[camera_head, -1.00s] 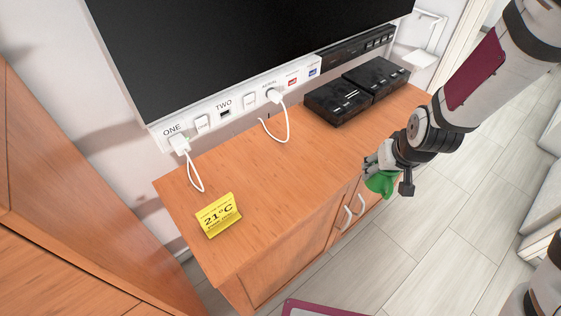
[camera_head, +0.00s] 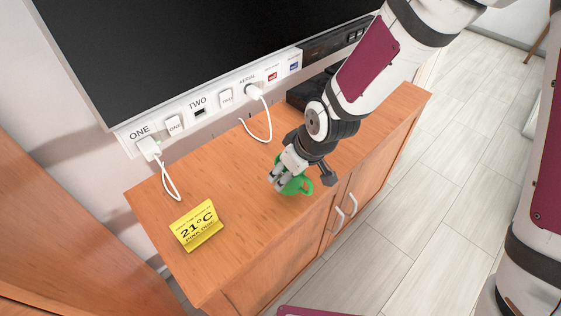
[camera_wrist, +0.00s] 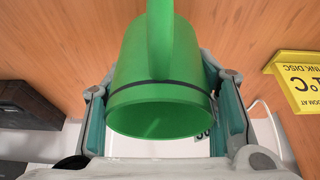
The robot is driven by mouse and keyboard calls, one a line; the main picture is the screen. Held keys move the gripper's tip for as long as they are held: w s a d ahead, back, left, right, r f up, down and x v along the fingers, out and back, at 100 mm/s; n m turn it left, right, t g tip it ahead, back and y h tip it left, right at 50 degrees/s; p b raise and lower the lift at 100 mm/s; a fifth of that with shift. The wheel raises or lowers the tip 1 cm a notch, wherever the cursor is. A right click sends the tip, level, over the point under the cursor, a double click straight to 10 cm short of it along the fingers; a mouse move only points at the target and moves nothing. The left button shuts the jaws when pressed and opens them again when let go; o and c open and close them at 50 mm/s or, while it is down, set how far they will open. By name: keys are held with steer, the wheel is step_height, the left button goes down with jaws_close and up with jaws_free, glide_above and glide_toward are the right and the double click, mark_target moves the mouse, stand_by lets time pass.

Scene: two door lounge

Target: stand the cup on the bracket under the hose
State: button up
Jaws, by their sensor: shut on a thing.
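My gripper (camera_head: 279,178) is shut on the green cup (camera_head: 297,186), over the front part of the wooden cabinet top. In the wrist view the green cup (camera_wrist: 150,95) sits between both fingers, with its open rim towards the camera and its handle at the top of the picture. The fingers hide part of it in the head view. I cannot tell whether the cup touches the wood. Neither a bracket nor a hose can be made out in the current views.
The wooden cabinet (camera_head: 235,210) carries a yellow 21°C sign (camera_head: 196,226) at left and a black box (camera_head: 303,95) behind my arm. White cables, one of them at the socket ONE (camera_head: 170,180), hang onto the top. A screen (camera_head: 190,50) stands behind. The middle of the top is clear.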

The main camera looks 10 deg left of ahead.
steer(key=w, duration=0.2)
steer(key=w+a, duration=0.1)
steer(key=w, duration=0.1)
steer(key=w+a, duration=0.1)
steer(key=w, duration=0.2)
steer(key=shift+a+f, duration=0.15)
steer(key=shift+f, duration=1.95)
steer(key=shift+f+b, duration=0.1)
steer(key=shift+b, duration=0.25)
steer(key=shift+f, duration=0.15)
steer(key=o, duration=1.2)
steer(key=p+v, duration=0.2)
steer(key=v, duration=1)
steer(key=shift+r, duration=0.25)
